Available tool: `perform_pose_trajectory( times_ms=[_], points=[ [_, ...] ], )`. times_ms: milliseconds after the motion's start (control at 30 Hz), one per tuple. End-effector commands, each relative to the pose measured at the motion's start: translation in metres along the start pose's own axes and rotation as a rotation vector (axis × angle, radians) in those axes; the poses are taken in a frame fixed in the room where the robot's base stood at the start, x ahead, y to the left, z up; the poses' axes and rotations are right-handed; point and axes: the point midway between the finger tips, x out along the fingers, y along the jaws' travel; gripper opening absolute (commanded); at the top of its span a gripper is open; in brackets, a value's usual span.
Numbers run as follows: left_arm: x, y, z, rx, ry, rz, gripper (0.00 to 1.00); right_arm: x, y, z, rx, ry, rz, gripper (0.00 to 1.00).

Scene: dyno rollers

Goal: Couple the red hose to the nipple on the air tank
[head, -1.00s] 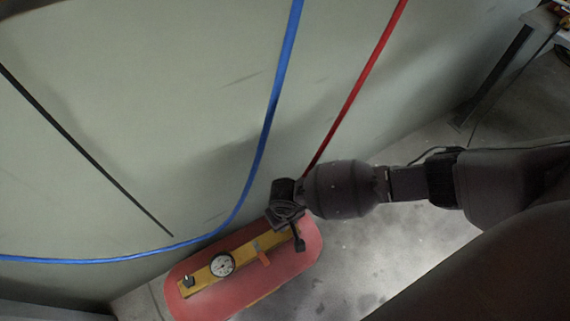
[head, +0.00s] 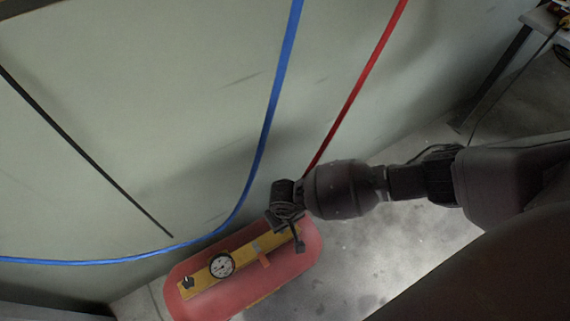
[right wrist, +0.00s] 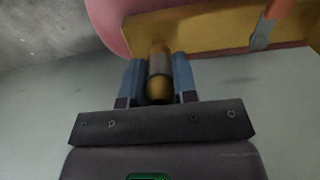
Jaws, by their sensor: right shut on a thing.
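The red air tank (head: 306,255) lies on the floor by the wall with a yellow bar (head: 205,280) along its top. The red hose (head: 360,88) hangs down the wall and passes behind my right wrist. My right gripper (head: 287,216) is over the right end of the bar. In the right wrist view its blue-grey fingers (right wrist: 159,80) are shut on the brass and grey hose coupling (right wrist: 159,65). The coupling's far end reaches the yellow bar (right wrist: 200,30). The nipple is not clearly visible, and I cannot tell whether the coupling is seated. My left gripper is not in view.
A blue hose (head: 262,140) runs down the wall and off left. A black line (head: 85,152) crosses the wall at left. Clear floor (head: 365,255) lies right of the tank.

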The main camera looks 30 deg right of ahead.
Motion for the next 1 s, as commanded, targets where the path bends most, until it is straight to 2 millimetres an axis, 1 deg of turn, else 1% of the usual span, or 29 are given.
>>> perform_pose_trajectory(
  times_ms=[867,900,967,1000],
  points=[
    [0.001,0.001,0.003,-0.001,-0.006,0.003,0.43,0.012,0.000,0.000,0.000,-0.001,0.000,0.00],
    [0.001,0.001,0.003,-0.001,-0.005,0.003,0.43,0.012,0.000,0.000,0.000,-0.001,0.000,0.30],
    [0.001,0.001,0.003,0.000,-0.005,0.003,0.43,0.012,0.000,0.000,0.000,0.000,0.000,0.39],
    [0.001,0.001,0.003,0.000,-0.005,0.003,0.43,0.012,0.000,0.000,0.001,0.000,0.000,0.45]
  ],
)
